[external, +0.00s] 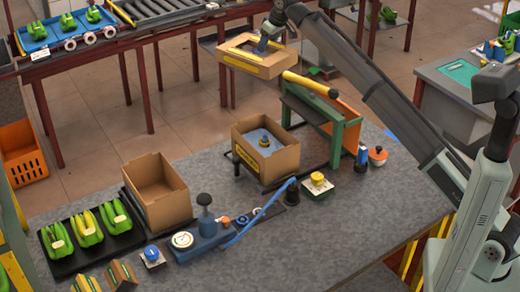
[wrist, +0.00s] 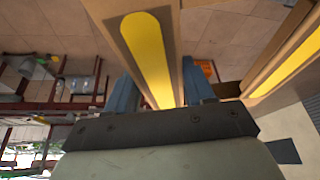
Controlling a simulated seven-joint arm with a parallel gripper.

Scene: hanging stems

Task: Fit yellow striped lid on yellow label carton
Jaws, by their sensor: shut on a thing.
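The yellow striped lid (external: 278,70) is a shallow cardboard frame with yellow stripes on its sides. It is up in the air, roughly level, above and behind the yellow label carton. My gripper (external: 264,43) is shut on one wall of the lid. In the wrist view the lid (wrist: 112,12) shows close up, with a yellow stripe between the blue fingers of my gripper (wrist: 160,88). The yellow label carton (external: 284,161) stands open on the table, with a yellow label on its left side and a blue item with a yellow top inside. The lid is apart from it.
A green and orange stand with a yellow roller (external: 310,84) is behind the carton. An open plain carton (external: 160,190) is to the left. A blue lever (external: 258,215), a black tray of bananas (external: 62,262) and small stamps stand at the front.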

